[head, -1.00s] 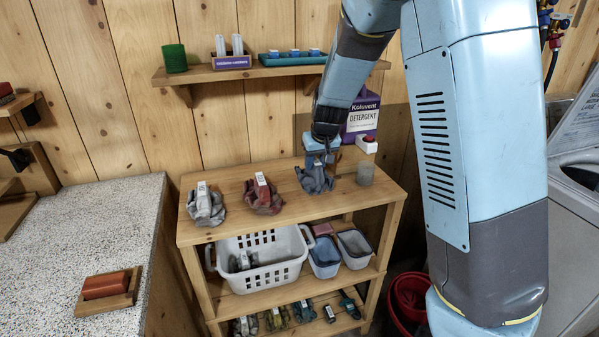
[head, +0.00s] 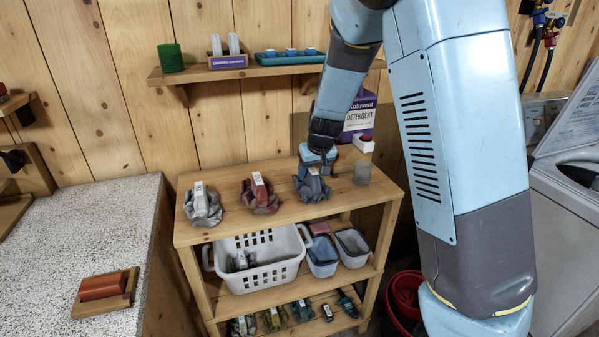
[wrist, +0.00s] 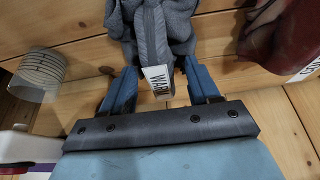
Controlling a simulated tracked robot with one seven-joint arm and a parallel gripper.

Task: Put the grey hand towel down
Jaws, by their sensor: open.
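A crumpled dark grey towel (head: 311,188) with a white tag lies on the top board of the shelf unit, at the right of a row of three bundles. My gripper (head: 318,163) is directly over it. In the wrist view my gripper (wrist: 162,76) is open, with one blue finger on each side of the grey towel's (wrist: 178,22) narrow folded band. The tag's print is partly cut off by the gripper body. A lighter grey bundle (head: 202,206) lies at the left end of the row.
A dark red bundle (head: 260,195) lies left of the towel, and a clear cup (head: 362,172) stands close on its right. A detergent box (head: 358,118) stands behind. A white basket (head: 257,270) and small tubs fill the shelf below. The top board's front strip is clear.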

